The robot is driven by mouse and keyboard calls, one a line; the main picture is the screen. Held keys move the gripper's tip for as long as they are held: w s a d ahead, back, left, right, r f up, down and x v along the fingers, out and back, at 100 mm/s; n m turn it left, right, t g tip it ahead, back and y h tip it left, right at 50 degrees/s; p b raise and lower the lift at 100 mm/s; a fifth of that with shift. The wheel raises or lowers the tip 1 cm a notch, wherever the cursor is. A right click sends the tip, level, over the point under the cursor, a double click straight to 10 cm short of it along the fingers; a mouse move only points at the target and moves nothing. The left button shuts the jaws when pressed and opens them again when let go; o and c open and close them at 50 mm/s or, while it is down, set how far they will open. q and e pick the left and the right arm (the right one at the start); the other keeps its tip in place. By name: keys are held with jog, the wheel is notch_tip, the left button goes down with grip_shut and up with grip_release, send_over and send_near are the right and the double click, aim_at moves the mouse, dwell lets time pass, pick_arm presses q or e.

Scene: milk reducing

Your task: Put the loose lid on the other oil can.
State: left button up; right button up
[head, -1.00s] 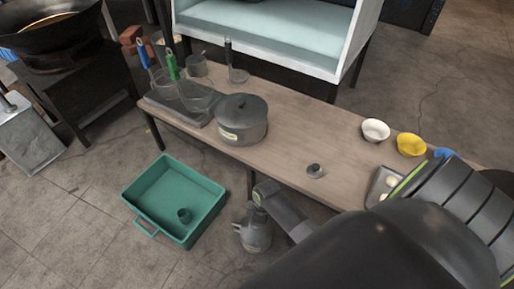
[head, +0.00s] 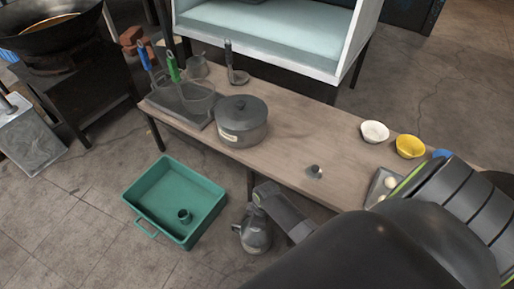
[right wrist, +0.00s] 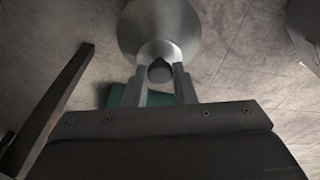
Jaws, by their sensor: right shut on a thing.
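A grey metal can with a spout (head: 254,238) hangs over the floor in front of the table in the head view. My right gripper (right wrist: 160,76) is shut on its narrow neck; in the right wrist view its wide shiny body shows beyond the fingers, with a dark round part at the neck. A small dark lid-like piece (head: 315,172) lies alone on the table near the front edge. A small dark cylindrical piece (head: 184,216) stands in the green crate (head: 143,188) on the floor. I cannot tell which piece is the loose lid. My left gripper is not in view.
The wooden table (head: 290,150) holds a lidded grey pot (head: 241,128), a rack with utensils (head: 170,105), a white bowl (head: 374,132) and a yellow bowl (head: 410,146). My right arm covers the lower right. Floor between crate and can is free.

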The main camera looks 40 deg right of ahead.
jog(key=shift+f+p, duration=0.1)
jog(key=shift+p, duration=0.25)
dwell(0.9)
jog(key=o, duration=1)
jog(key=shift+o, duration=0.5)
jog(key=o, duration=0.4)
